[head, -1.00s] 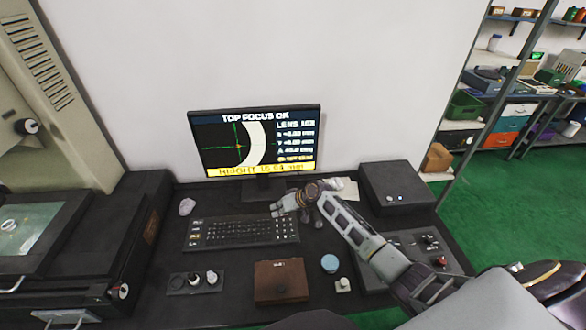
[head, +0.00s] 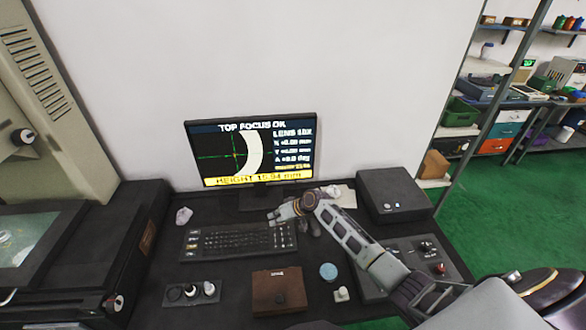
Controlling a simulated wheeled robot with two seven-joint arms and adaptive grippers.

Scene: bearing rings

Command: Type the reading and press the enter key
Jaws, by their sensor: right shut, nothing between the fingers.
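The black keyboard (head: 235,241) lies on the dark desk in front of the monitor (head: 252,150). The monitor shows "TOP FOCUS OK", a white ring arc and a yellow strip with a height that looks like 15.94 mm. My right gripper (head: 272,217) is shut and empty, over the keyboard's right end near its back edge. Whether a fingertip touches a key I cannot tell. The gripper and wrist hide part of the desk behind. My left gripper is not in view.
A brown box (head: 279,290), a blue round lid (head: 328,271) and a small white piece (head: 341,294) sit in front of the keyboard. A holder with small parts (head: 191,292) is at front left. A control panel (head: 425,255) and a dark box (head: 394,194) stand at right.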

